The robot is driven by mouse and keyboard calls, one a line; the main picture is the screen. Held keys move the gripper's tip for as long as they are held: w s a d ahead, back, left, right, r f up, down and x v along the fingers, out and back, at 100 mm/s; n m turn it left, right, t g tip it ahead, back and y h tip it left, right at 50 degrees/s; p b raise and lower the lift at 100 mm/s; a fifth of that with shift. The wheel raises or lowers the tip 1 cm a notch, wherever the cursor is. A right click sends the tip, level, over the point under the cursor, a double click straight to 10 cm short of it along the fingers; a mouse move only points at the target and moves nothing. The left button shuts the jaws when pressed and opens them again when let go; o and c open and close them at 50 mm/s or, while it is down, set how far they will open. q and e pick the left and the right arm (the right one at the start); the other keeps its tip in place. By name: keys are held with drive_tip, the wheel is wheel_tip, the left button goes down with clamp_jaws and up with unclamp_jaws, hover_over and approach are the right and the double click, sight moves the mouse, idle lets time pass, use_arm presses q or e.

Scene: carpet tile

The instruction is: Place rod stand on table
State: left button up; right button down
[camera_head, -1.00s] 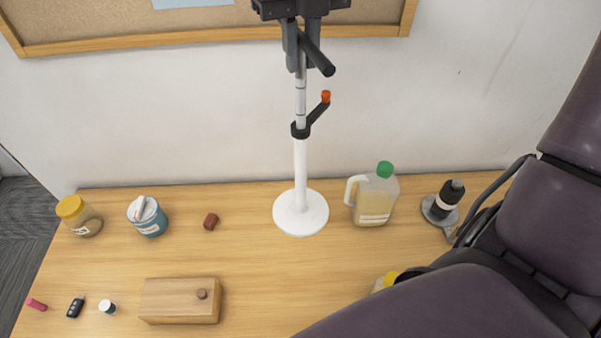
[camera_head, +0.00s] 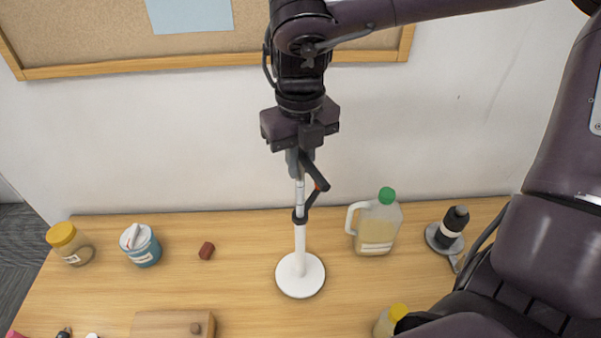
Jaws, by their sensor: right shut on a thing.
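The rod stand (camera_head: 300,234) has a white round base (camera_head: 300,287), a thin upright pole and a black clamp with a lever partway up. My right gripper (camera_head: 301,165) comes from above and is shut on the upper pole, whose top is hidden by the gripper. The stand is upright over the middle of the wooden table (camera_head: 240,290). The base looks at or very near the tabletop; I cannot tell if it touches. My left gripper is not in view.
A jug with a green cap (camera_head: 378,228) stands right of the base. A dark bottle (camera_head: 451,227) is farther right. A blue tub (camera_head: 141,246), yellow-lidded jar (camera_head: 70,244) and small red block (camera_head: 206,251) are left. A wooden box (camera_head: 165,325) and yellow-capped bottle (camera_head: 388,321) are in front.

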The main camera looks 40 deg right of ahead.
drive_tip(key=f, duration=0.4)
drive_tip(key=shift+s+p, duration=0.25)
drive_tip(key=shift+p, duration=0.1)
drive_tip(key=c, duration=1.5)
unclamp_jaws()
drive_tip(key=shift+w, duration=0.15)
drive_tip(key=shift+o, duration=0.5)
drive_tip(key=shift+r, duration=0.1)
drive_tip(key=shift+r, duration=0.1)
wheel_tip(320, 180, up, 11)
drive_tip(key=shift+b, duration=0.9)
drive_tip(key=shift+r, duration=0.45)
